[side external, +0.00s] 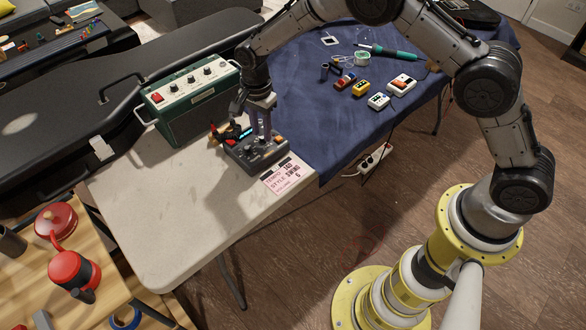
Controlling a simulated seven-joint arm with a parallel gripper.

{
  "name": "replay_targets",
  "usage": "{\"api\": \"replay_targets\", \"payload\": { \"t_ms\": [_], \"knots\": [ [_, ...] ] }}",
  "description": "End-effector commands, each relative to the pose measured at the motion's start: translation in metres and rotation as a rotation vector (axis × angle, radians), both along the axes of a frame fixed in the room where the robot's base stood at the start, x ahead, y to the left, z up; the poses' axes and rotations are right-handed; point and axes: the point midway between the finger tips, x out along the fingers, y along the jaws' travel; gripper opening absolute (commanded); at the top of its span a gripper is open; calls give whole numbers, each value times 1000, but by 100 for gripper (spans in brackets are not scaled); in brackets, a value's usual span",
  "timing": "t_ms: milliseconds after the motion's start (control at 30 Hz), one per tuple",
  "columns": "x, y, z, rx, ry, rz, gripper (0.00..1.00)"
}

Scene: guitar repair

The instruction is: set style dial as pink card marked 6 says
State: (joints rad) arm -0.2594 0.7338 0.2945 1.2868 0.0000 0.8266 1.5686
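The pink card (286,175) lies on the white table (165,215) near its right edge. Its print reads like "TEMPO 140" and "STYLE SWING 6", small at this size. A dark grey device (262,156) with knobs and a lit cyan screen sits just behind and left of the card. It looks like the unit with the style dial, but I cannot pick out that dial. My gripper (262,132) points down over the device's top, its tips at or just above the knobs. The fingertips are too small to show whether they hold anything.
A green amplifier (190,105) stands behind the device. A black guitar case (60,120) lies at the left. The blue cloth (310,110) to the right bears several pedals (378,101) and a soldering iron (395,53). The table's front is clear.

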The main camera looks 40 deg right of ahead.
Motion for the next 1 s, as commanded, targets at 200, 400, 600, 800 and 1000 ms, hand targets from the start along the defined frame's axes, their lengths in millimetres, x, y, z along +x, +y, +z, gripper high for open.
{"api": "replay_targets", "payload": {
  "t_ms": [200, 400, 600, 800, 1000],
  "knots": [
    [0, 0, -4, 0, 0, 0, 32],
    [0, 0, -8, 0, 0, 0, 32],
    [0, 0, -12, 0, 1, 0, 32],
    [0, 0, -15, 0, 1, 0, 32],
    [0, 0, -18, 0, 0, 0, 32]
  ]
}}
